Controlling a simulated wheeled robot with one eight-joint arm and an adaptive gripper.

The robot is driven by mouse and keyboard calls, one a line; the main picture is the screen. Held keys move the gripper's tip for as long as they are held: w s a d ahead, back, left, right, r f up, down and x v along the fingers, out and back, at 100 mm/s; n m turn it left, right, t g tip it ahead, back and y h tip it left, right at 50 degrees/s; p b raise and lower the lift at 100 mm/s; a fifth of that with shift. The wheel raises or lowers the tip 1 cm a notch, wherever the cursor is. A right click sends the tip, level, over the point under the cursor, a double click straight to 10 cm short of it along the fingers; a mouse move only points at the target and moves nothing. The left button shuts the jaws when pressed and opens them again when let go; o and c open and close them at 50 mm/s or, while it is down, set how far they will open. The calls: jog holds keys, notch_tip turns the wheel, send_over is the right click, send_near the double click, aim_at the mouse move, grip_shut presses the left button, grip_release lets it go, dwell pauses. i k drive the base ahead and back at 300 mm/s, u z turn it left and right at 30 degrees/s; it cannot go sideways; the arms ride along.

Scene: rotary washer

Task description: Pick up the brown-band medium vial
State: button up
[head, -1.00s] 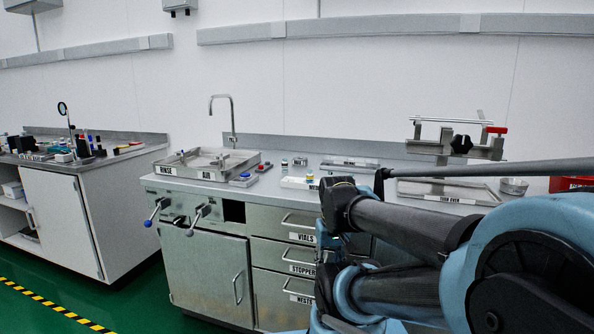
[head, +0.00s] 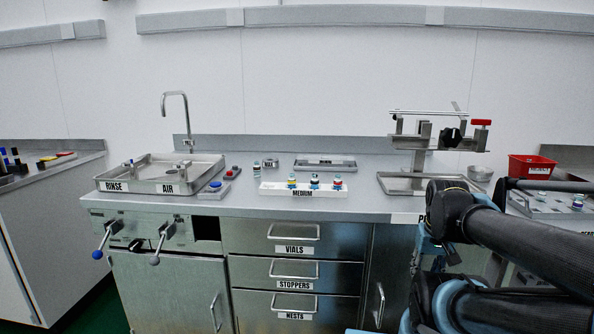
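The vials stand upright. The bands are too small to tell for sure which is brown. My folded arm fills the lower right of the head view, to the right of the tray and well apart from it. My gripper's fingers cannot be made out.
A metal stand (head: 420,150) is at the right. Drawers (head: 295,238) are below the counter.

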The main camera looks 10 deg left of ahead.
aim_at(257, 169)
jog(key=z, duration=1.05)
jog(key=k, duration=1.15)
jog(key=u, duration=1.3)
jog(key=i, duration=0.5)
jog(key=u, duration=0.05)
